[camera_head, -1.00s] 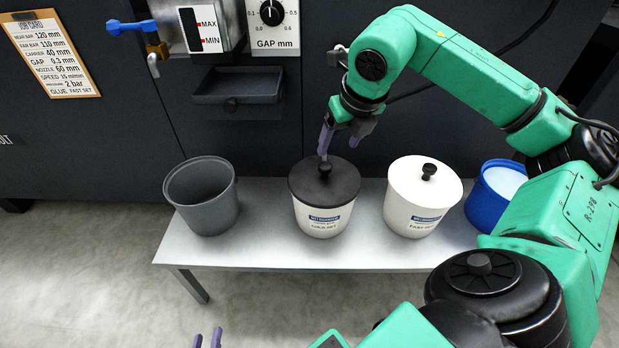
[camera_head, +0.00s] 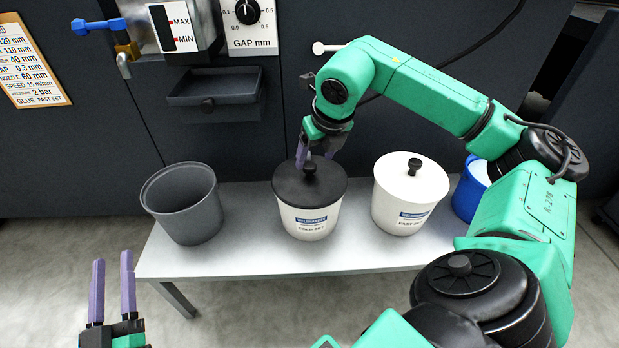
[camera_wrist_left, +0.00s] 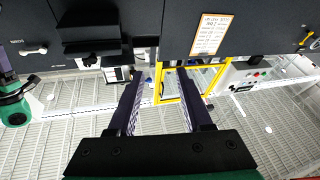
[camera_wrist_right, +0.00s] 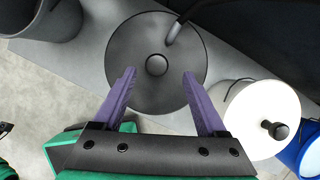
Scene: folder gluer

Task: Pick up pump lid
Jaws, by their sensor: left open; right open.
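A black round lid with a knob (camera_head: 290,190) sits on a white pot labelled COLD SET (camera_head: 308,224) on the bench. A white lid with a black knob (camera_head: 425,187) sits on a pot labelled FAST SET (camera_head: 400,216). The pictures do not name either one a pump lid. My right gripper (camera_head: 314,158) is open, just above the black lid. In the right wrist view its fingers (camera_wrist_right: 159,73) are apart on either side of the knob (camera_wrist_right: 156,65), with nothing held. My left gripper (camera_head: 112,257) is open and empty, left of the bench.
An open grey bucket (camera_head: 185,225) stands left of the pots and a blue container (camera_head: 468,195) right. The dark machine wall is close behind, with a tray (camera_head: 215,97) jutting out. The bench front (camera_head: 250,262) is clear.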

